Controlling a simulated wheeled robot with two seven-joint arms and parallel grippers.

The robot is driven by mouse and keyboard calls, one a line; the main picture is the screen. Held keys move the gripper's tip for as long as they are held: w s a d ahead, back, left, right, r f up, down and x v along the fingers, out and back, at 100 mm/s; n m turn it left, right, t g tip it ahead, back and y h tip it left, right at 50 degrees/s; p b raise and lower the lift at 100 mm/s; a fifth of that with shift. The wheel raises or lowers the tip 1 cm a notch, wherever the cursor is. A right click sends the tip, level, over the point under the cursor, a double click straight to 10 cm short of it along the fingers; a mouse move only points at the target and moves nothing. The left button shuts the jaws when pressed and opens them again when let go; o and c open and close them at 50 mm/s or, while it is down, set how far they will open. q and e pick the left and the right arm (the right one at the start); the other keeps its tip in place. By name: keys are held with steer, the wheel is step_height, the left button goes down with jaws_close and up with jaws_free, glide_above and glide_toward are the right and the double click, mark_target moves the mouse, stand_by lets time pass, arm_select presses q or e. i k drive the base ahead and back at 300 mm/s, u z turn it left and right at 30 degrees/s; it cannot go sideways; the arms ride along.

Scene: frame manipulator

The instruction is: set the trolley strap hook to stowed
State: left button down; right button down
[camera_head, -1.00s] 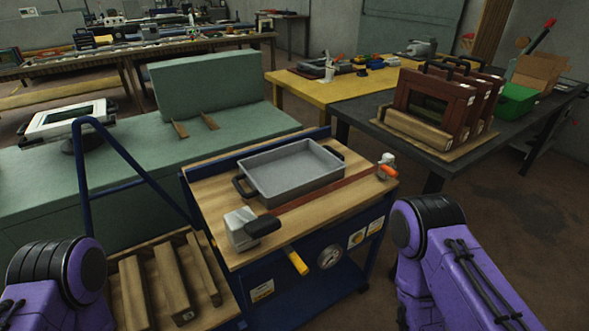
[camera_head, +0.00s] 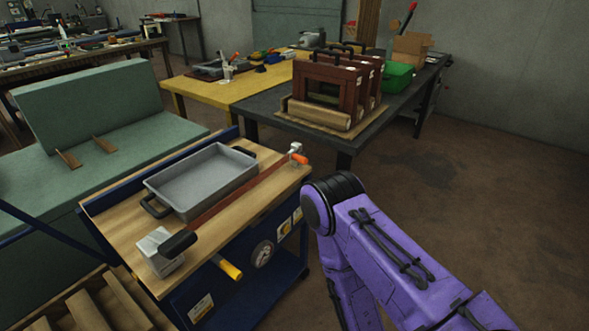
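The trolley (camera_head: 110,215) has a wooden top and a dark blue frame. A grey tray (camera_head: 205,180) with black handles sits on it. A reddish-brown strap (camera_head: 238,196) runs along the top in front of the tray. At its far right end is a metal hook piece (camera_head: 296,149) with an orange tip (camera_head: 299,159), near the trolley's right corner. At its near left end is a metal block (camera_head: 156,252) with a black handle (camera_head: 178,244). My purple right arm shows right of the trolley. Neither gripper is in view.
A yellow lever (camera_head: 228,268) and a round gauge (camera_head: 263,254) are on the trolley's front. A dark table (camera_head: 262,118) behind holds brown frames (camera_head: 330,88) and a green box (camera_head: 396,77). A green bench (camera_head: 130,165) stands at the left. The floor at the right is clear.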

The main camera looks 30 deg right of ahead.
mark_target(301, 160)
steer(key=k, duration=1)
steer(key=z, duration=1.85)
steer(key=i, duration=1.1)
steer(key=u, duration=1.9)
steer(key=i, duration=0.5)
steer(key=u, duration=0.05)
